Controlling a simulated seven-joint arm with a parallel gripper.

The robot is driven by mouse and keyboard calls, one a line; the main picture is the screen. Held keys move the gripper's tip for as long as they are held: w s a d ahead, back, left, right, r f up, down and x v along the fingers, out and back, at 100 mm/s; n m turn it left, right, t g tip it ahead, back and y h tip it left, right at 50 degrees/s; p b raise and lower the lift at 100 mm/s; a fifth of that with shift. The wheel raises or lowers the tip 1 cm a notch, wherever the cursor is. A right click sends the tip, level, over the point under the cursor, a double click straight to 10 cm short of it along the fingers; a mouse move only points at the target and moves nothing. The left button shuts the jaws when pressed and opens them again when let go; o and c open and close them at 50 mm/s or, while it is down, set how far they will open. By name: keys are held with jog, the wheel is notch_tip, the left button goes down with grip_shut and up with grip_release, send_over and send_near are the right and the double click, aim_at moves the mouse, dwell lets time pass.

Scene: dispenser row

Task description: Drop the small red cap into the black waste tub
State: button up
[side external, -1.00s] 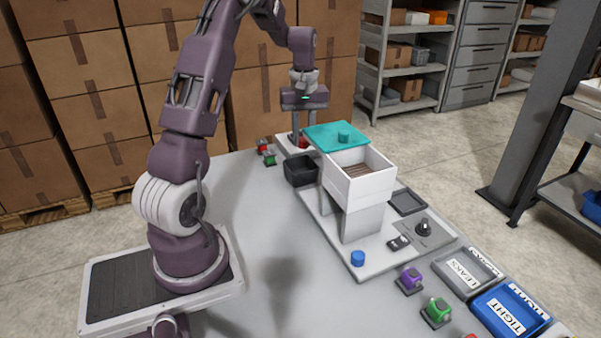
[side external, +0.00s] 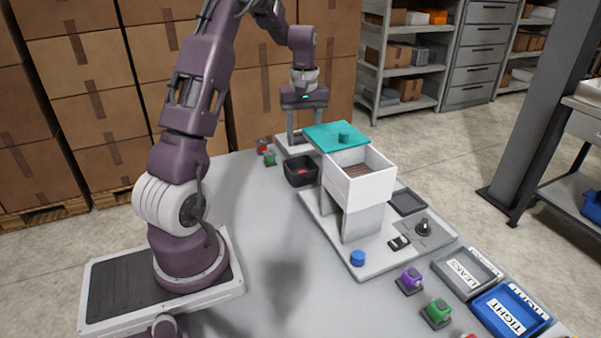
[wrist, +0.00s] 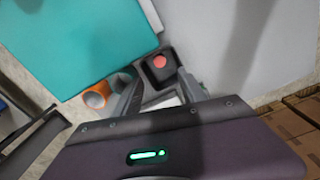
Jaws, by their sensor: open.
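The small red cap (side external: 303,172) lies inside the black waste tub (side external: 300,181), which stands left of the white hopper. In the wrist view the cap (wrist: 159,62) shows as a red disc in the dark square tub (wrist: 149,76). My gripper (side external: 304,138) is open and empty, raised behind and above the tub, apart from it. In the wrist view its two fingers (wrist: 158,84) stand spread, with the tub beyond them. The tub's floor around the cap is dark and hard to make out.
A white hopper (side external: 357,184) with a teal lid (side external: 334,136) stands right of the tub. Small red (side external: 262,145) and green (side external: 270,158) pieces sit left of it. A blue cap (side external: 357,258) is on the base plate's front corner. An orange cylinder (wrist: 97,97) shows in the wrist view.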

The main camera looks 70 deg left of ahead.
notch_tip(320, 180, up, 5)
jog(key=shift+r, duration=0.1)
jog(key=shift+m+t, duration=0.7)
jog(key=shift+m, duration=0.1)
jog(key=d+r, duration=0.6)
jog(key=d, duration=0.1)
jog(key=shift+w+d, duration=0.1)
jog(key=shift+w, duration=0.25)
jog(key=d+r+m, duration=0.1)
jog(key=d, duration=0.1)
jog(key=s+d+r, duration=0.1)
jog(key=d, duration=0.1)
jog(key=s+d+m+t, duration=0.1)
jog(key=d, duration=0.2)
jog(key=shift+s+r+m, duration=0.1)
jog(key=shift+r+m, duration=0.2)
jog(key=shift+r, duration=0.1)
jog(key=s+d+f+m+t, duration=0.1)
jog(key=s+d+m+t, duration=0.2)
jog(key=s+d+m, duration=0.7)
jog(key=s+d, duration=0.6)
jog(key=shift+s+d+f+m, duration=0.15)
jog(key=shift+s+m, duration=0.05)
jog(key=shift+m, duration=0.2)
